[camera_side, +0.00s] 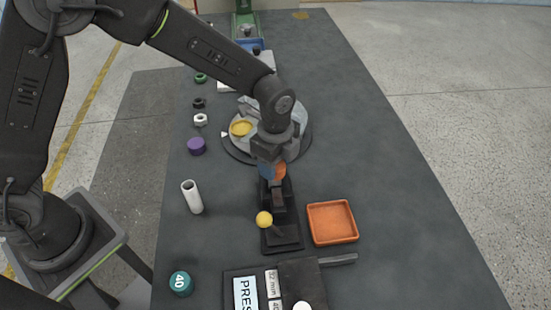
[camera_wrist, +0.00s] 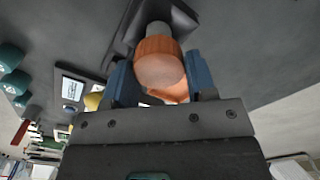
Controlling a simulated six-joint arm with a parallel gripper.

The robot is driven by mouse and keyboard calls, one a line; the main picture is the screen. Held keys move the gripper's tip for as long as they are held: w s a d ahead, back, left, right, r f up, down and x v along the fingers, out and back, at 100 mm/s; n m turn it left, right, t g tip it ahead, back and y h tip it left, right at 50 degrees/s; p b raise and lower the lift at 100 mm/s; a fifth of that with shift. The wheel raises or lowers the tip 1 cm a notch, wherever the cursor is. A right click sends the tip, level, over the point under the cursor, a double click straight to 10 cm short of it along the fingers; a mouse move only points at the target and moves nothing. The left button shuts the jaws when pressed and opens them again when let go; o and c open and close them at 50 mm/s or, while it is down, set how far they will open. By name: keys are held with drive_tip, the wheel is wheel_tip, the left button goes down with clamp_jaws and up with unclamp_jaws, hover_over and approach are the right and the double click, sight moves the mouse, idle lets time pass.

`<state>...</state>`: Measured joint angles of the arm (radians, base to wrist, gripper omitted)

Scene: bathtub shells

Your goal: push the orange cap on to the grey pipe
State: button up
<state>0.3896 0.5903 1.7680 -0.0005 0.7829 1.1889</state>
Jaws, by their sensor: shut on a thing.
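The orange cap (camera_wrist: 160,64) is between the two blue fingers of my gripper (camera_wrist: 162,82) in the wrist view, with its round face toward the camera. My gripper is shut on it. The grey pipe (camera_wrist: 158,29) shows just beyond the cap, in line with it, seated in a dark holder (camera_wrist: 130,30). I cannot tell whether the cap touches the pipe or sits over its end. In the side view my gripper (camera_side: 270,173) is low over the black fixture (camera_side: 281,238), with the cap (camera_side: 281,171) partly hidden by a finger. The pipe is not clear there.
A yellow knob (camera_side: 264,219) stands on the fixture. An empty orange tray (camera_side: 333,222) lies right of it. A white tube (camera_side: 192,197), purple cap (camera_side: 196,146) and teal cap (camera_side: 181,284) are left. A round turntable (camera_side: 240,151) is behind. The table's right side is clear.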

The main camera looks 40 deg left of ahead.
idle(0.3)
drive_tip(key=o, duration=1)
drive_tip(key=shift+o, duration=0.4)
drive_tip(key=shift+o, duration=1.3)
drive_tip(key=shift+r, duration=3.45)
